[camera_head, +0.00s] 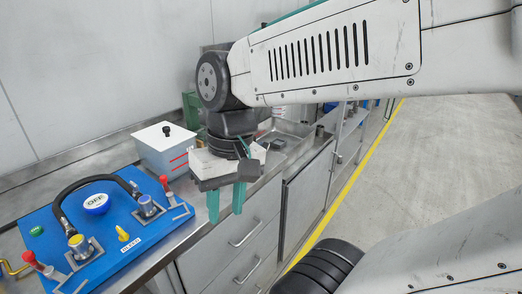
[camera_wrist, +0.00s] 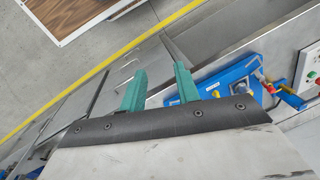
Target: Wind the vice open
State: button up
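I cannot make out the vice or its handle for certain in either view. My gripper (camera_head: 226,206) points down at the front edge of the bench, above the drawer fronts. Its two teal fingers are apart. In the wrist view my gripper (camera_wrist: 160,72) also shows a gap between the fingers, with nothing clearly held. A thin grey bar (camera_wrist: 172,45) shows by the tip of the right finger; I cannot tell what it is or whether they touch. A green object (camera_head: 190,106) stands at the back behind my arm, mostly hidden.
A blue pump panel (camera_head: 112,262) with a black hose, red-handled valves and an OFF dial lies at the bench's left. A white box (camera_head: 163,148) stands behind it. A grey tray (camera_head: 290,132) is further along the bench. The floor (camera_head: 440,145) right of the yellow line is clear.

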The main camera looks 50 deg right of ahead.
jog(key=w+d+f+m+y, duration=0.25)
jog(key=w+m+y, duration=0.45)
jog(key=w+m, duration=0.35)
jog(key=w+d+f+m+t+y, duration=0.3)
jog(key=w+d+m+t, duration=0.45)
jog(key=d+m, duration=0.3)
jog(key=d+f+m+t+h, duration=0.35)
jog(key=d+m, duration=0.25)
jog(key=d, duration=0.3)
jog(key=s+d+f+m+t+h, duration=0.1)
jog(key=d+f+m+t+h, duration=0.2)
jog(key=d+f+m, duration=0.35)
jog(key=d+f+m+t+h, duration=0.2)
jog(key=d+m+t+h, duration=0.2)
jog(key=d+m, duration=0.55)
jog(key=w+n, duration=0.1)
jog(key=w, duration=0.1)
jog(key=w+d+n, duration=0.1)
jog(key=w, duration=0.1)
jog(key=w+n, duration=0.1)
jog(key=w, duration=0.2)
jog(key=shift+d, duration=0.4)
jog(key=shift+c, duration=0.3)
grip_shut()
